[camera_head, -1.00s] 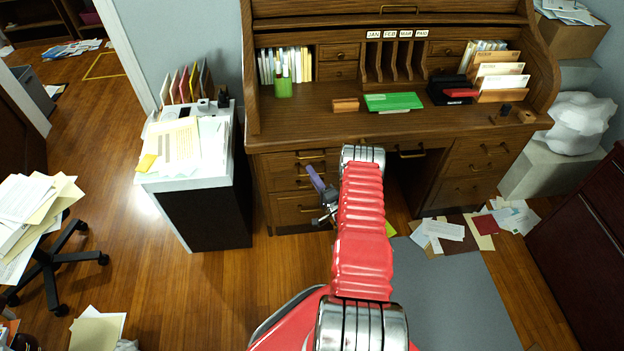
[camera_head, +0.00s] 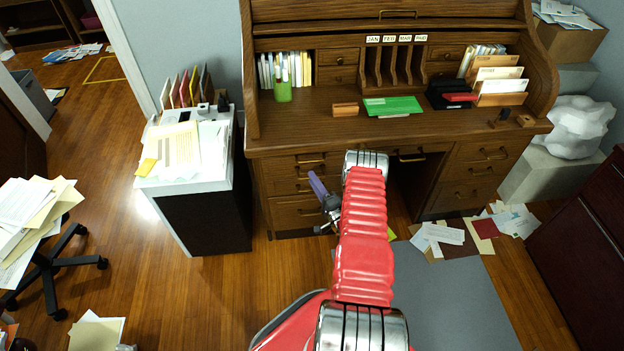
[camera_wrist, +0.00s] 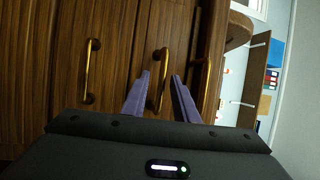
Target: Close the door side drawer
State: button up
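The wooden roll-top desk has a stack of drawers in its left pedestal, on the side toward the doorway, with brass handles; the lower drawer front (camera_head: 292,213) shows in the head view. My gripper (camera_head: 313,174) is in front of this stack, its purple fingers pointing at it. In the wrist view, turned sideways, my gripper (camera_wrist: 161,74) is open, and a middle brass handle (camera_wrist: 154,95) appears between its fingers. Another handle (camera_wrist: 90,70) is to the left and one (camera_wrist: 204,72) to the right. I cannot tell whether the fingers touch the handle or how far any drawer stands out.
A white-topped cabinet (camera_head: 150,182) with papers stands left of the desk. An office chair (camera_head: 45,262) with papers is at far left. Loose papers (camera_head: 440,232) lie on the floor at right. A dark red cabinet (camera_head: 580,240) stands at far right. Floor between cabinet and chair is clear.

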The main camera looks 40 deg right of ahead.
jog(key=v, duration=1.2)
jog(key=shift+f, duration=0.15)
